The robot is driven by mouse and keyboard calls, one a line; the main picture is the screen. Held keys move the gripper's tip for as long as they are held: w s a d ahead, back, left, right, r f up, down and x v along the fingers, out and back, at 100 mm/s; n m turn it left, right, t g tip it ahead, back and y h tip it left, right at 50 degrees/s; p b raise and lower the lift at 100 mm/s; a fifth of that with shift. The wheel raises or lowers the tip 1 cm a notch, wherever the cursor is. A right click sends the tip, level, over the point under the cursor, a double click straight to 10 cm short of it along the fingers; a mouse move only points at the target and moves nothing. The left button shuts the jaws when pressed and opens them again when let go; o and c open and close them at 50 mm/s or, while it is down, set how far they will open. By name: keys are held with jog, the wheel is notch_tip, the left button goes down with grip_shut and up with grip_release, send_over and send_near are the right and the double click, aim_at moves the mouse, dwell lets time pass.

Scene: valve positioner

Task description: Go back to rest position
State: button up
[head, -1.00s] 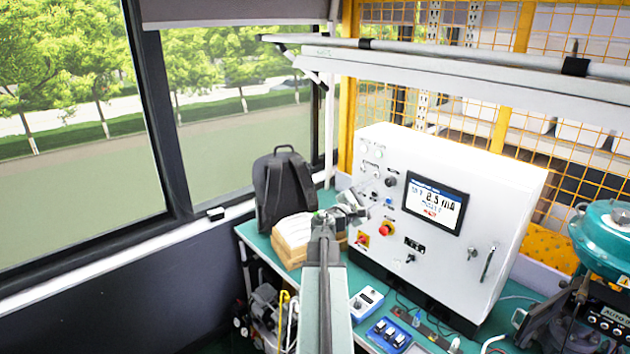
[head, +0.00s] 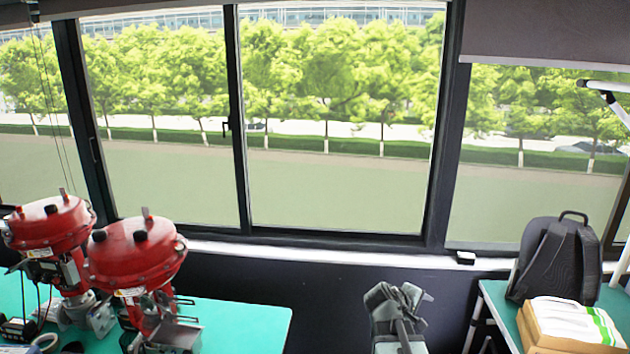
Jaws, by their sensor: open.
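My gripper (head: 400,300) shows at the bottom of the head view, right of centre, at the end of my grey arm. It is open, and I see nothing held in it. It is in front of the dark wall below the window, in the gap between two green tables, apart from both. The lower part of my arm is cut off by the picture's bottom edge.
Two red valve actuators (head: 137,252) stand on the left green table (head: 245,318). On the right green table (head: 495,298) are a black backpack (head: 560,262) and a cardboard box with papers (head: 570,325). A small dark object (head: 465,257) lies on the window sill.

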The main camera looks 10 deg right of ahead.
jog(key=s+a+f+m+g+y, duration=0.1)
jog(key=s+a+f+m+y, duration=0.1)
jog(key=a, duration=0.6)
jog(key=s+a+f+m+g+y, duration=0.2)
jog(key=s+a+f+y, duration=0.2)
jog(key=a, duration=0.4)
jog(key=s+a+f+m+g+y, duration=0.2)
jog(key=s+a+f+y, duration=0.1)
jog(key=a, duration=0.5)
jog(key=shift+s+a+f+m, duration=0.35)
jog(key=shift+s+f, duration=0.3)
jog(key=shift+s, duration=0.45)
